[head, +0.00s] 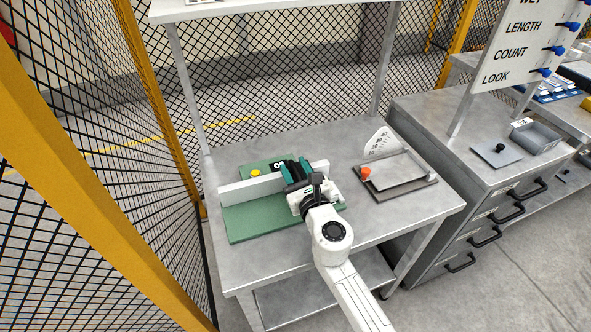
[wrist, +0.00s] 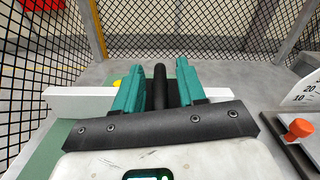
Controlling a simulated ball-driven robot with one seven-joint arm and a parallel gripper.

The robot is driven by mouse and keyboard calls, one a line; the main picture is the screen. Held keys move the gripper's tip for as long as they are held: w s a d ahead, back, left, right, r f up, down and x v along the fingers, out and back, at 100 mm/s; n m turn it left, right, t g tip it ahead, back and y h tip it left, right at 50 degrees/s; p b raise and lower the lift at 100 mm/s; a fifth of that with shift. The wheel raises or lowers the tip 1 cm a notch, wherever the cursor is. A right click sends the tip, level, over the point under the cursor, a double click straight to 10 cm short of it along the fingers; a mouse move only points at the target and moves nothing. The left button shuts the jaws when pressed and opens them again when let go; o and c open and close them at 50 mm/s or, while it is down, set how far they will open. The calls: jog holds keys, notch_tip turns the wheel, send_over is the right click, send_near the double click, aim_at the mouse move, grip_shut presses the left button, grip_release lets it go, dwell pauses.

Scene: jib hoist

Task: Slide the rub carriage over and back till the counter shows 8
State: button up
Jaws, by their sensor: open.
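My gripper (head: 297,172) is over the white rail (head: 250,188) on the green base (head: 262,222). In the wrist view its teal fingers (wrist: 158,88) are apart, one on each side of an upright black handle (wrist: 159,84), which appears to belong to the rub carriage. I cannot tell whether either finger touches it. The rest of the carriage is hidden behind my gripper. The small black counter (head: 277,166) is just behind the rail, partly covered by my gripper; its number is too small to read surely. A yellow button (head: 255,172) is left of it.
Right of the green base lies a grey tray (head: 404,192) with an orange knob (head: 365,172) and a white scale plate (head: 380,142) behind. A drawer cabinet (head: 470,200) stands to the right. Table posts and a mesh fence (head: 270,75) bound the back and left.

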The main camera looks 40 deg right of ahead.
grip_shut()
dwell(0.5)
jog(key=w+a, duration=0.2)
jog(key=a, duration=0.5)
jog(key=w+a, duration=0.2)
jog(key=a, duration=0.5)
jog(key=shift+w+a, duration=0.35)
jog(key=shift+w, duration=0.05)
grip_release()
jog(key=shift+a, duration=0.1)
